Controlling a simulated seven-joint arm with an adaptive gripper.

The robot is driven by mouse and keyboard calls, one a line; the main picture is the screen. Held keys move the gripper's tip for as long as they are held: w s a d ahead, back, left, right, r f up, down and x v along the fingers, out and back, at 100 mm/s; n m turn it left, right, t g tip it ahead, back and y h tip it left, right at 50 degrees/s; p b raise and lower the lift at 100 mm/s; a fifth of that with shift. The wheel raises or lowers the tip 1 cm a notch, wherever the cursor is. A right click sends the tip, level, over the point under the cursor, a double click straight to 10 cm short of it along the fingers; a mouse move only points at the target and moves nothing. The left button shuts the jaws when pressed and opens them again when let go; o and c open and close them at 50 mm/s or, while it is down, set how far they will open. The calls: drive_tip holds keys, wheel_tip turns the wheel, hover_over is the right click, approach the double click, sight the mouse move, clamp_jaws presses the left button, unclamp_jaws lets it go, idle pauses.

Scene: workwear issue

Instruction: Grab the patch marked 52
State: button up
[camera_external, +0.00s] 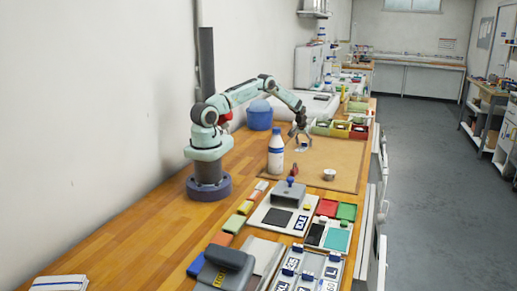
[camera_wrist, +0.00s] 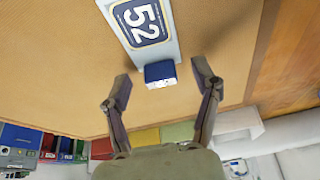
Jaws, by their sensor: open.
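The patch marked 52 (camera_wrist: 143,22) shows in the wrist view as a dark blue rectangle with white digits and a pale border. It lies on a light grey strip (camera_wrist: 163,48) with a dark blue block (camera_wrist: 160,74) at its near end. My gripper (camera_wrist: 161,82) is open and empty, its two fingers apart on either side of the blue block. The patch lies beyond the fingertips, partly cut off by the top edge. In the external view my gripper (camera_external: 299,138) points down over the brown mat (camera_external: 345,157); the patch is too small to read there.
A white bottle (camera_external: 276,155) with a blue cap stands left of my gripper. A small metal cup (camera_external: 329,175) stands on the mat. Coloured bins (camera_external: 340,130) line the back. Printing gear and marked plates (camera_external: 293,268) fill the front.

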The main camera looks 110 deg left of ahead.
drive_tip(key=c, duration=0.8)
drive_tip(key=shift+c, duration=0.2)
